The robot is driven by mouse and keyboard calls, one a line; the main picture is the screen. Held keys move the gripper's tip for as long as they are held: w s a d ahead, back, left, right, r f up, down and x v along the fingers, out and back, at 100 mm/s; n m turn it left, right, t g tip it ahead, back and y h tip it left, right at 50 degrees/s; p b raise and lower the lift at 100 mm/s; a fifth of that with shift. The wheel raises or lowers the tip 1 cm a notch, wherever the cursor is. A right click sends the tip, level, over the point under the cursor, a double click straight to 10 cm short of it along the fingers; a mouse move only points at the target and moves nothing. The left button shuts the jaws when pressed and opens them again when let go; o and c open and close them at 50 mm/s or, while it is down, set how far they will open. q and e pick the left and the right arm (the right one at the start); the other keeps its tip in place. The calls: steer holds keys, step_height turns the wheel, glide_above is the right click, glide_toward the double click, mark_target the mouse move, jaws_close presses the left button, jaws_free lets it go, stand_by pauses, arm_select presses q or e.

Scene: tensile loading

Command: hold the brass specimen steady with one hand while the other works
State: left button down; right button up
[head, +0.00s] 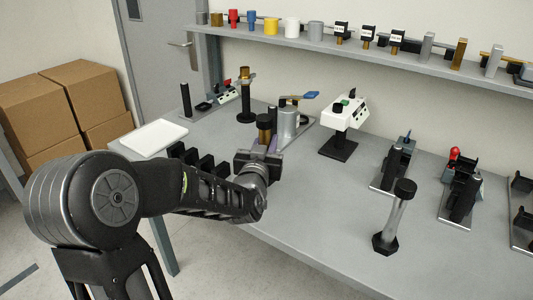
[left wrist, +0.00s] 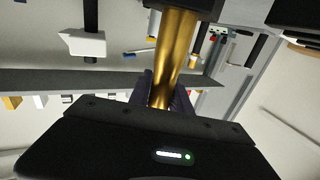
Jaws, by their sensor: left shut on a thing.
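The brass specimen (left wrist: 174,52) is a gold rod in the left wrist view, running from a dark block at the top edge down between my fingers. In the head view a short brass part (head: 264,136) shows under a black cap, beside a grey cylinder (head: 287,127). My left gripper (left wrist: 164,94) is shut on the rod, with a dark finger on each side. In the head view the left gripper (head: 264,150) reaches the fixture at the table's back, and my wrist hides its lower part. My right gripper is in neither view.
The grey table (head: 325,215) has free room in front. A white box on a black stand (head: 344,115) is right of the fixture. A grey post with a black base (head: 394,222) stands nearer. A white tray (head: 154,137) lies left. A shelf (head: 380,66) runs along the wall.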

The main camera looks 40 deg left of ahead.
mark_target(267, 122)
arm_select(q)
step_height(267, 122, up, 6)
steer(key=shift+f, duration=0.1)
stand_by(0.9)
